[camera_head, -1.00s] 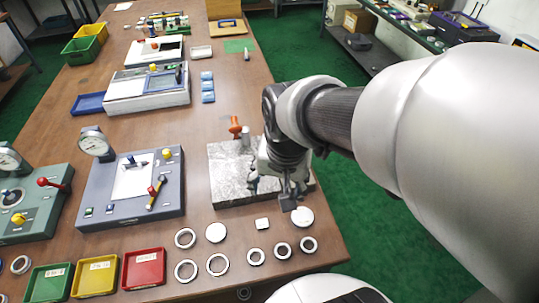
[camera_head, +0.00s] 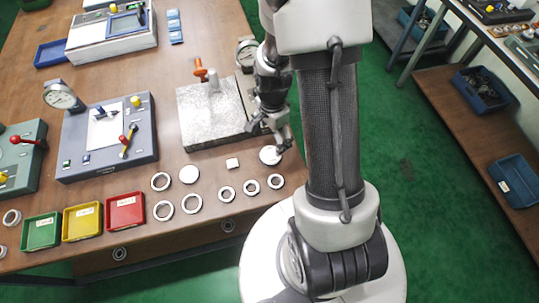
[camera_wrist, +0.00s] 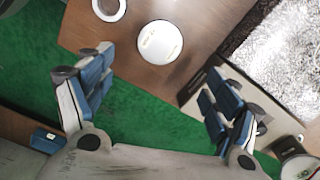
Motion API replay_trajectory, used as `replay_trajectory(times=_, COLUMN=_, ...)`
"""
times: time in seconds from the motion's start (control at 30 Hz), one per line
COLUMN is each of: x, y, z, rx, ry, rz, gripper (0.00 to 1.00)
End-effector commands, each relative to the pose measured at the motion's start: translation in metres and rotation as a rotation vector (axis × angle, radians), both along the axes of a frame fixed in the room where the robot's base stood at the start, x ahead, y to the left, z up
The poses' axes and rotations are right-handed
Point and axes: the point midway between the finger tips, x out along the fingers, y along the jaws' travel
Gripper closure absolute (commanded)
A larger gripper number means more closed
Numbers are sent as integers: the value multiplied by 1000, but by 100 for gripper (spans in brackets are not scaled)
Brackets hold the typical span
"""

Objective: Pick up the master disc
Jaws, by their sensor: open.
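A round white disc (camera_head: 270,155) lies flat near the right edge of the wooden bench, just in front of the granite plate. In the wrist view this disc (camera_wrist: 160,42) shows small dark lettering, too small to read; it looks like the master disc. My gripper (camera_head: 283,143) is just behind and to the right of it in the head view. In the wrist view my gripper (camera_wrist: 155,88) is open and empty, with its blue-padded fingers wide apart. The disc appears beyond the fingertips, apart from them.
Several metal rings (camera_head: 224,192) and another pale disc (camera_head: 189,174) lie left of it. The granite plate (camera_head: 205,115) carries an orange-handled stand and a dial gauge. Green, yellow and red trays (camera_head: 126,211) stand at left. Green floor lies beyond the bench edge.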

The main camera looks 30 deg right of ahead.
Motion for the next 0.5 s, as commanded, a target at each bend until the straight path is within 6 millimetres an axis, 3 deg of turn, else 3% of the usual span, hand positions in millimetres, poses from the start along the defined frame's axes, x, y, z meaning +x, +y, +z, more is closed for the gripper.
replay_trajectory(times=0.03, x=-1, y=0, z=-15, rx=1, ry=3, rz=1, gripper=18)
replay_trajectory(times=0.2, x=0, y=0, z=-40, rx=1, ry=2, rz=1, gripper=18)
replay_trajectory(times=0.5, x=-1, y=2, z=-57, rx=0, ry=1, rz=2, gripper=18)
